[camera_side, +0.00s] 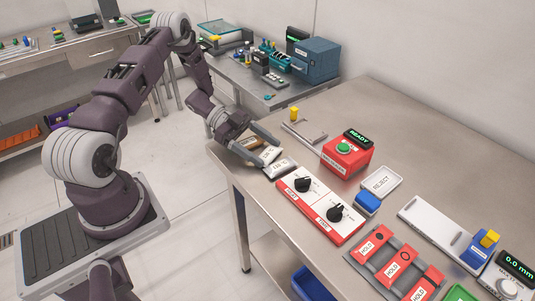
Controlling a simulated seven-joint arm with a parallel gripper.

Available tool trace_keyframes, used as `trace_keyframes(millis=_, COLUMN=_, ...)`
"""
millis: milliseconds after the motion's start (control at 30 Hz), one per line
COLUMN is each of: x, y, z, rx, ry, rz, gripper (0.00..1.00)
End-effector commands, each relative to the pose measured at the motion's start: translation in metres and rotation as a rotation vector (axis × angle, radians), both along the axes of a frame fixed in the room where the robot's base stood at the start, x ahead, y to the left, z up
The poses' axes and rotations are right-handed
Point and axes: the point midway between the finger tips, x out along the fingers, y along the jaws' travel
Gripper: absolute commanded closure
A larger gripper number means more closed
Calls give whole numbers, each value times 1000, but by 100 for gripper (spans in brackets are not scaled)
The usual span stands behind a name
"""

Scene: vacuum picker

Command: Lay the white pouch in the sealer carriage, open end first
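My gripper (262,145) is low over the left end of the steel bench, and its fingers are too small and overlapped to tell open from shut. A small pale flat piece (268,155) lies at or just under the fingers; it may be the white pouch, but I cannot tell whether it is held. A tan piece (249,143) shows beside it, partly covered by the gripper. A grey plate with a yellow knob (294,114) stands just right of the gripper and may be the sealer carriage.
A red box with a green button and READY display (346,154), a red panel with two black knobs (320,208), a REJECT tray (381,183) and red HOLD plates (392,270) line the bench (428,135). Its back middle is clear. A side table carries a blue box (316,60).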

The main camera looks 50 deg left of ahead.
Motion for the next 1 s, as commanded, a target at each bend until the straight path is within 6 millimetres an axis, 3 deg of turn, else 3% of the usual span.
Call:
trace_keyframes(millis=33, x=0, y=0, z=0, rx=0, ry=0, rz=0, gripper=43)
trace_keyframes(millis=200, x=0, y=0, z=0, rx=0, ry=0, rz=0, gripper=75)
trace_keyframes(millis=433, x=0, y=0, z=9, rx=2, ry=-1, rz=-1, gripper=75)
trace_keyframes(millis=767, x=0, y=0, z=86, rx=2, ry=-1, rz=-1, gripper=75)
trace_keyframes(millis=867, x=1, y=-12, z=104, rx=-10, ry=-6, rz=37, gripper=75)
trace_keyframes(millis=1000, x=2, y=-42, z=123, rx=-19, ry=-12, rz=170, gripper=75)
